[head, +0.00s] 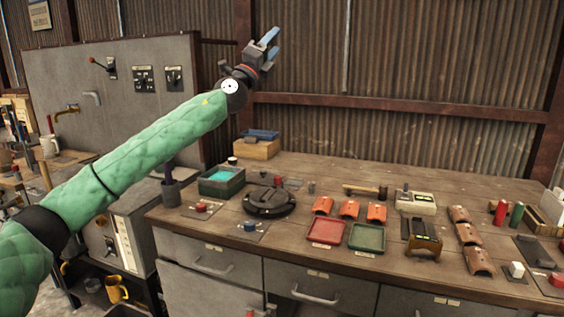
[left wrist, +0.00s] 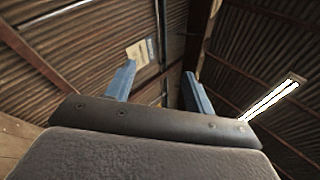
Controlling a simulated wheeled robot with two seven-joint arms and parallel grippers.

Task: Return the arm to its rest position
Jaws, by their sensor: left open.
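My left arm comes in from the left in the head view, in a green quilted sleeve, and reaches up to the right. Its gripper (head: 268,45) is raised high in front of the corrugated wall, well above the workbench. The blue fingers are apart with nothing between them. In the left wrist view the two blue fingers (left wrist: 155,88) are spread and point up toward the roof. My right gripper does not show in either view.
The wooden workbench (head: 300,168) carries a black round fixture (head: 269,203), a red tray (head: 325,231), a green tray (head: 366,238) and several orange and brown curved pieces. A grey panel machine (head: 120,90) stands at the left. The air around the gripper is clear.

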